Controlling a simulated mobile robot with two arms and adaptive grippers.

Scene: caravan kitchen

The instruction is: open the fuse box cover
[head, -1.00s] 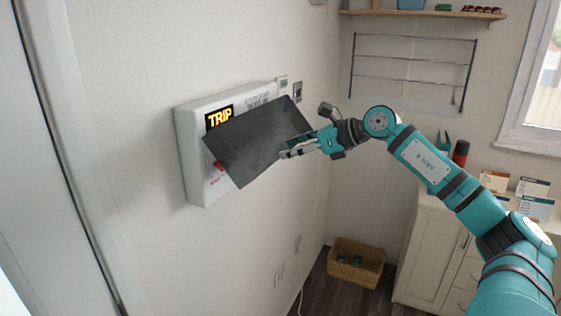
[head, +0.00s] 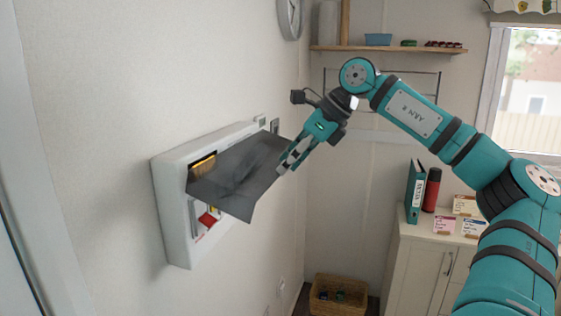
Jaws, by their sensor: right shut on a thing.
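The white fuse box (head: 176,205) is mounted on the left wall. Its dark grey cover (head: 237,178) is tilted up and outward from the box, its lower edge standing well off the front. A red switch (head: 208,220) and part of a yellow label (head: 203,166) show beneath and behind it. My right gripper (head: 287,165) is shut on the right edge of the cover. The cover hides the middle and right of the box front. My left gripper is not in view.
A cabinet (head: 420,260) at the right carries a teal binder (head: 413,192), a red bottle (head: 432,190) and small cards. A wicker basket (head: 338,296) stands on the floor. A shelf (head: 385,49) and wire rack hang on the far wall.

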